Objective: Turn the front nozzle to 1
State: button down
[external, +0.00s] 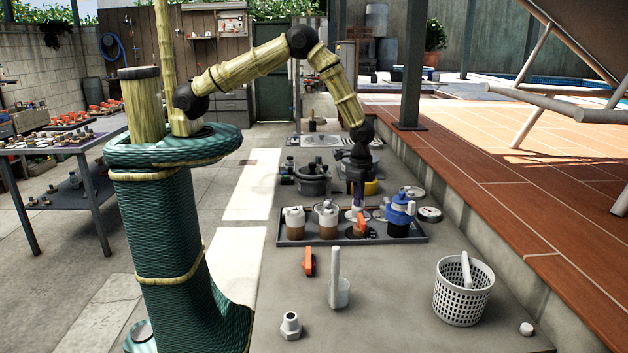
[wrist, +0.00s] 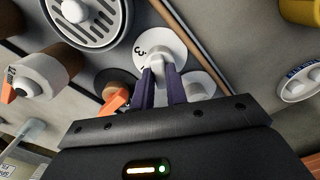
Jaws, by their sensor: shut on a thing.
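My gripper (external: 358,203) reaches down over the back edge of the dark tray in the external view. In the wrist view its two purple fingers (wrist: 162,76) are closed on a pale nozzle knob (wrist: 157,55). The knob stands on a round white dial (wrist: 146,39). A "3" shows at the dial's left, and a mark that may be a 1 lies near the left finger. The fingers hide part of the knob, and I cannot tell which number it points to. In the external view the dial (external: 350,215) is small and partly hidden.
The dark tray (external: 290,243) holds white-topped canisters (external: 327,221) and a blue-topped one (external: 400,212) close by my gripper. An orange-handled part (external: 308,262), a white upright handle (external: 335,275) and a white basket (external: 463,295) stand in front.

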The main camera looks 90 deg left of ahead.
jog(key=c, duration=1.4)
grip_release()
notch_tip(320, 180, up, 18)
jog(key=b, duration=0.4)
jog(key=shift+f+b, duration=0.25)
jog(key=shift+b, duration=0.05)
jog(key=s+a+r+n+t, duration=0.1)
jog(key=s+a+n, duration=0.2)
jog(key=s, duration=0.9)
jog(key=s+a+n+t, duration=0.1)
jog(key=s+a+n, duration=0.2)
jog(key=s+a, duration=0.3)
jog(key=s, duration=0.5)
jog(key=shift+s+r+t, duration=0.3)
jog(key=shift+s+r, duration=0.05)
jog(key=shift+s, duration=0.05)
